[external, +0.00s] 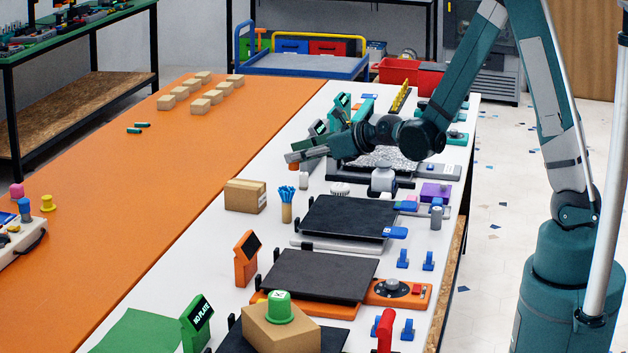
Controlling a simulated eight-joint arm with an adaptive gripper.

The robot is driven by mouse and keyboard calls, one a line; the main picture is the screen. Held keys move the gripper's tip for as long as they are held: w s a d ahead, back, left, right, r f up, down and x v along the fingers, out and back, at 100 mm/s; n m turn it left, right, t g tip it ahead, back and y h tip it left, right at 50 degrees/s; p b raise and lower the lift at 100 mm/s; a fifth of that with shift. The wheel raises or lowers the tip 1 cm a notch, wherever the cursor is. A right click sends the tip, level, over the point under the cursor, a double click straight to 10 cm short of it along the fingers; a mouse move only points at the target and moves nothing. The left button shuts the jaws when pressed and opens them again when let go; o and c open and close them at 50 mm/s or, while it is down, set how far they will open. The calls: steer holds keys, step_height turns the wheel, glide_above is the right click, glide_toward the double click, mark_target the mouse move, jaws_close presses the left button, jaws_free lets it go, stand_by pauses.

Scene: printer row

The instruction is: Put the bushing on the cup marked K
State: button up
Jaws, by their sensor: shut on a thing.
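A green cup (278,309) stands upside down, wide rim below, on a cardboard box in the foreground. Its white label carries a dark mark that looks like a K, but it is small. My gripper (300,157) points left above the white table, beyond the tan box and far behind the cup. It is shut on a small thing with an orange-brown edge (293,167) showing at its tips. This may be the bushing, but it is too small and too covered to be sure.
The cup's cardboard box (282,333) rests on a black printer plate. Other black plates (312,275) lie between it and my gripper. A tan box (245,196), a holder of blue sticks (287,203) and an orange display stand (247,258) stand along the left. The orange surface (150,210) is largely clear.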

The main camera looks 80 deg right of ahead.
steer(key=shift+a, duration=0.15)
steer(key=w+a+r+n+y+p, duration=0.1)
steer(key=w+a+r+n+y, duration=0.1)
steer(key=a, duration=0.8)
steer(key=w+a+r+n+y+p, duration=0.1)
steer(key=a+r+y, duration=0.1)
steer(key=a, duration=0.7)
step_height(320, 180, up, 13)
steer(key=n+g+y+p, duration=0.5)
steer(key=n+y+p, duration=0.1)
steer(key=n+y, duration=0.45)
glide_above(286, 292)
steer(key=shift+a, duration=0.1)
steer(key=shift+f, duration=0.1)
steer(key=shift+h, duration=0.25)
steer(key=shift+f+b, duration=0.85)
steer(key=shift+f, duration=1.95)
steer(key=shift+f, duration=0.15)
steer(key=shift+f+b, duration=0.5)
steer(key=shift+f, duration=1.45)
